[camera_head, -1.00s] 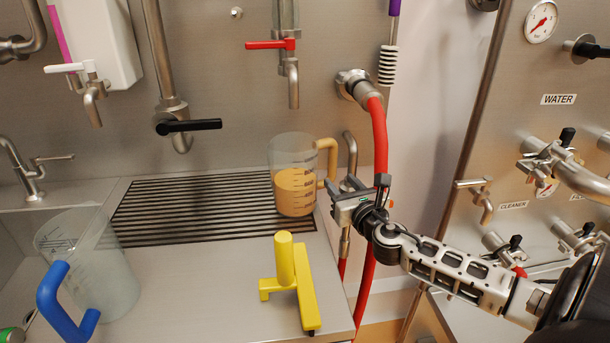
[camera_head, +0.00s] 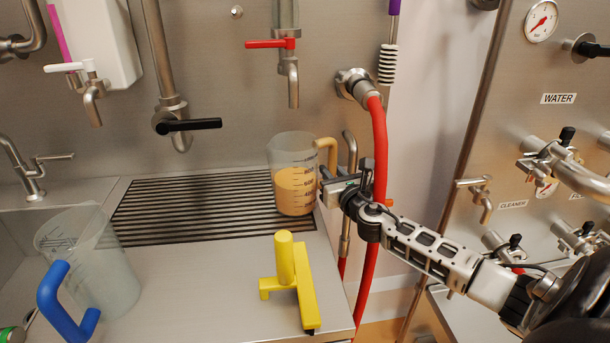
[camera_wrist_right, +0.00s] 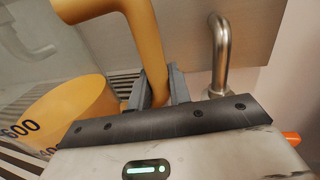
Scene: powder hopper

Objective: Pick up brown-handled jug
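The brown-handled jug (camera_head: 294,190) is clear with dark marks and a tan handle, and holds orange-tan contents. It stands upright on the drain grate's right end. My right gripper (camera_head: 326,186) is at the lower part of the handle, coming in from the right. In the right wrist view the handle (camera_wrist_right: 148,45) runs down between the two fingers (camera_wrist_right: 158,88), which sit close against it on both sides. The fingers look shut on the handle; the exact contact is partly hidden. The jug's wall (camera_wrist_right: 40,70) shows at the left there. My left gripper is not in view.
A blue-handled jug (camera_head: 100,270) stands at the front left. A yellow tool (camera_head: 290,275) lies on the counter in front. A red hose (camera_head: 380,150) hangs just behind my right gripper, next to a metal pipe (camera_head: 350,155). A red-handled tap (camera_head: 290,75) is above the jug.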

